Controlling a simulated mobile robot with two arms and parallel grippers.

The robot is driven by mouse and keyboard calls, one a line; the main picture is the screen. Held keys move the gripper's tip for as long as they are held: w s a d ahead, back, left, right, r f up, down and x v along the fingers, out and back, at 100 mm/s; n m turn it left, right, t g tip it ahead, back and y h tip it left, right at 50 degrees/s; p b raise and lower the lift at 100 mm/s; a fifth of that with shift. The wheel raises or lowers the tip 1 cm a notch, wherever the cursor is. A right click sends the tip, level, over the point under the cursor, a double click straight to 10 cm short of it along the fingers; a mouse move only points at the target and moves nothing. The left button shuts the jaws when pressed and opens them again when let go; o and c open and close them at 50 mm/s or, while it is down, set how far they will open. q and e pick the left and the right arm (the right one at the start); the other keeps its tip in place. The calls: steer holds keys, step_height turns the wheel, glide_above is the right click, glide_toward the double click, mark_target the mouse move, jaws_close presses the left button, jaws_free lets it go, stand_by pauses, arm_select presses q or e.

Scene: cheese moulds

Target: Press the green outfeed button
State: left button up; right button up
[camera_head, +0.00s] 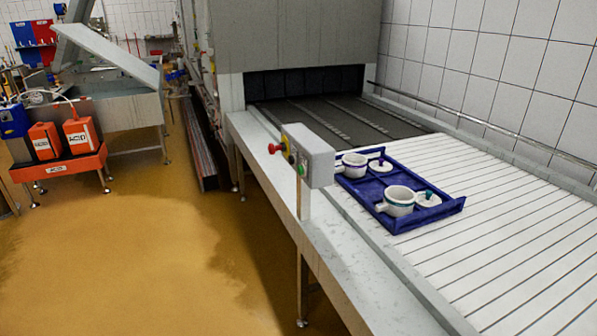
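A grey control box (308,155) stands on a post at the near edge of the conveyor. Its left face carries a green button (300,170) low down, a red knob (273,148) that sticks out to the left, and a yellow part (285,142) behind it. The green button faces left and is unobstructed. Neither of my grippers is in view.
A blue tray (452,209) with white cups and lids sits on the white slatted conveyor (520,245), right of the box. A dark machine opening (305,82) lies behind. The yellow floor (190,250) left of the box is clear. An orange stand (60,168) holds orange containers.

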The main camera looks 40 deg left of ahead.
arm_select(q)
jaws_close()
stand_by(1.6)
